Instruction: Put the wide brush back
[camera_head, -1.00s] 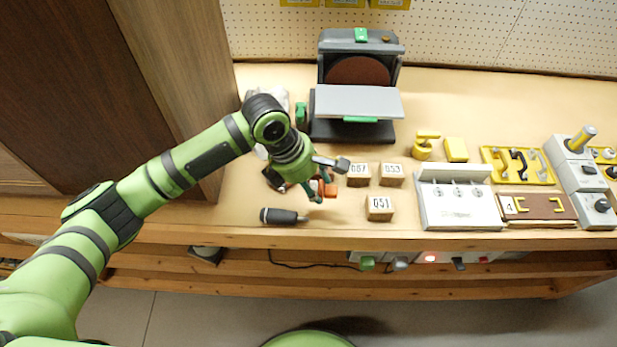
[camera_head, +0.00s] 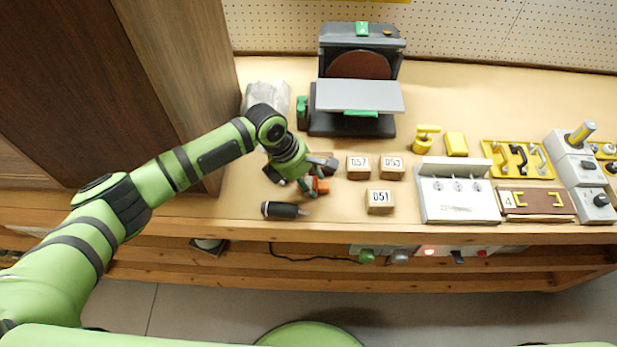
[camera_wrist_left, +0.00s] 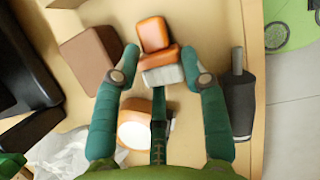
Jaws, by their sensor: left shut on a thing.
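My left gripper (camera_head: 318,178) is low over the bench, left of the numbered wooden blocks. Its fingers have closed around a small piece with orange parts and a grey band, which I take to be the wide brush (camera_head: 321,186). In the left wrist view the brush (camera_wrist_left: 161,58) shows between the two green fingertips (camera_wrist_left: 162,68), its orange part away from the palm and its grey part nearer. An orange piece with a round white face (camera_wrist_left: 133,128) lies closer to the palm; I cannot tell what it is. The fingers partly hide the brush. My right gripper is out of view.
A dark cylinder with a thin tip (camera_head: 284,210) lies near the front edge. Wooden blocks (camera_head: 380,201) stand to the right, and a disc sander (camera_head: 358,95) behind. A cabinet (camera_head: 165,80) rises at left. The white hook rack (camera_head: 457,195) stands farther right.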

